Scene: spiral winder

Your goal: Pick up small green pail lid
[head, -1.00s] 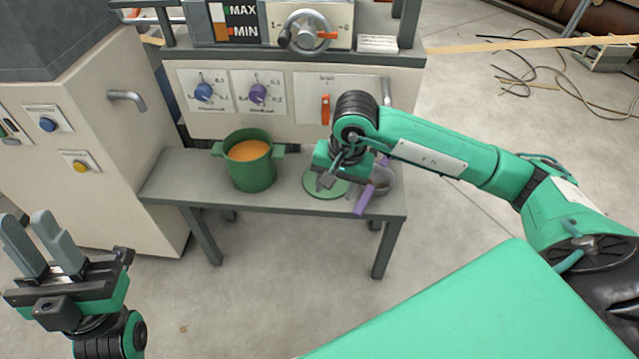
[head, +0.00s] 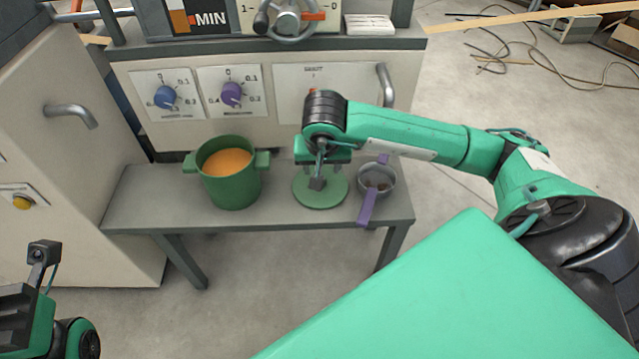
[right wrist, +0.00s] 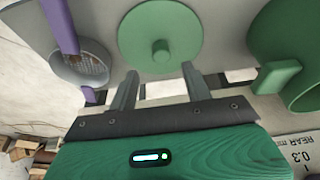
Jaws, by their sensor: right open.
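The green pail lid (head: 321,192) is a flat round disc lying on the grey bench. In the right wrist view the lid (right wrist: 184,32) shows its round central knob, just beyond the fingertips. My right gripper (head: 318,182) points down over the lid in the head view. In the right wrist view my right gripper (right wrist: 160,74) is open, with nothing between its fingers. The green pail (head: 232,185) stands to the left of the lid, holding orange contents. My left arm is at the lower left edge of the head view, and its fingers are out of frame.
A metal strainer (head: 376,184) with purple handles sits right of the lid, close to it. The grey bench (head: 150,205) stands against a machine panel (head: 265,110) with blue and purple knobs. Bare bench lies left of the pail.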

